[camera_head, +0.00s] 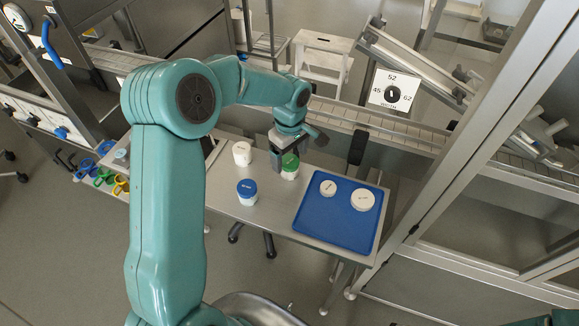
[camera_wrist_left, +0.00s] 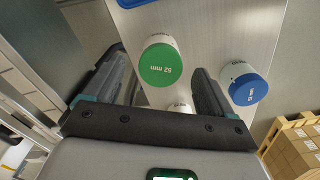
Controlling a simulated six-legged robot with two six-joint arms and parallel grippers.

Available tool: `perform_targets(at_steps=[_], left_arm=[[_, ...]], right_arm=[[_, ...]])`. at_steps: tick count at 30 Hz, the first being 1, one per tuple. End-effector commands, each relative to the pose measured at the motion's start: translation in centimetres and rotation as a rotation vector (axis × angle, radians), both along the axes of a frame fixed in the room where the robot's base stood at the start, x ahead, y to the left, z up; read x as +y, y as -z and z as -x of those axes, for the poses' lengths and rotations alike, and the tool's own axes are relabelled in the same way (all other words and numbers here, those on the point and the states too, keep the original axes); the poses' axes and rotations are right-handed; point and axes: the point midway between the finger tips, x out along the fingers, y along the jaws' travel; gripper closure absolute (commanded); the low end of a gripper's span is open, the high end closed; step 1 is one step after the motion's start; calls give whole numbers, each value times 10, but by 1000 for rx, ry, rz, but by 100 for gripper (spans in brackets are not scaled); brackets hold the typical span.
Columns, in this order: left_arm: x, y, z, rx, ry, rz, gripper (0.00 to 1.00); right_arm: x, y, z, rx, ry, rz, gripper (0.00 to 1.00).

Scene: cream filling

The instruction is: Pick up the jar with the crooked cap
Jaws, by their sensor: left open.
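Three white jars stand on the table: one with a green cap (camera_head: 290,163), one with a blue cap (camera_head: 247,187) and one with a white cap (camera_head: 242,153). My left gripper (camera_head: 288,155) is open, pointing down at the green-capped jar. In the left wrist view, the green cap (camera_wrist_left: 161,65), marked 52 mm, shows between the open fingers; contact cannot be told. The blue cap (camera_wrist_left: 248,89) is outside the right finger, and its seat looks uneven, though the angle makes this unsure. The white-capped jar (camera_wrist_left: 180,107) is partly hidden by the gripper. My right gripper is not in view.
A blue tray (camera_head: 330,238) on the table's right holds two loose white discs, a smaller (camera_head: 328,188) and a larger (camera_head: 363,199). A dial sign (camera_head: 391,90) marked 45, 52 and 62 stands behind. Coloured-handled tools (camera_head: 105,172) lie at left.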

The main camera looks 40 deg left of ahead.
Motion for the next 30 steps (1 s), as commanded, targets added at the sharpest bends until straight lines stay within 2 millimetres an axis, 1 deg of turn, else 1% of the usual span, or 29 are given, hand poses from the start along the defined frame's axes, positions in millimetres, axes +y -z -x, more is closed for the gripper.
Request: perform_targets(at_steps=[1, 3, 6, 9, 14, 15, 17, 18, 20, 21, 30], left_arm=[[0, 6, 3, 6, 0, 1, 15], [0, 19, 3, 6, 1, 1, 15], [0, 31, 2, 3, 0, 0, 15], [0, 36, 1, 0, -1, 1, 15], [0, 37, 1, 0, -1, 0, 15], [0, 36, 1, 0, -1, 0, 22], [0, 36, 1, 0, 0, 0, 41], [0, 36, 1, 0, 0, 0, 54], [0, 36, 1, 0, 0, 0, 74], [0, 36, 1, 0, 0, 0, 77], [1, 35, 1, -1, 0, 0, 77]], right_arm=[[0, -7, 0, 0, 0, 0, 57], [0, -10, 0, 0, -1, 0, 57], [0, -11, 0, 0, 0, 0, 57], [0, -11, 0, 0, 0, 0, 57], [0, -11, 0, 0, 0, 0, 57], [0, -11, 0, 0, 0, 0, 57], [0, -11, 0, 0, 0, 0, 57], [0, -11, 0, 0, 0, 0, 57], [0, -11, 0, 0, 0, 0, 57], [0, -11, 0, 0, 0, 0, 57], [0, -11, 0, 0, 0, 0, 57]])
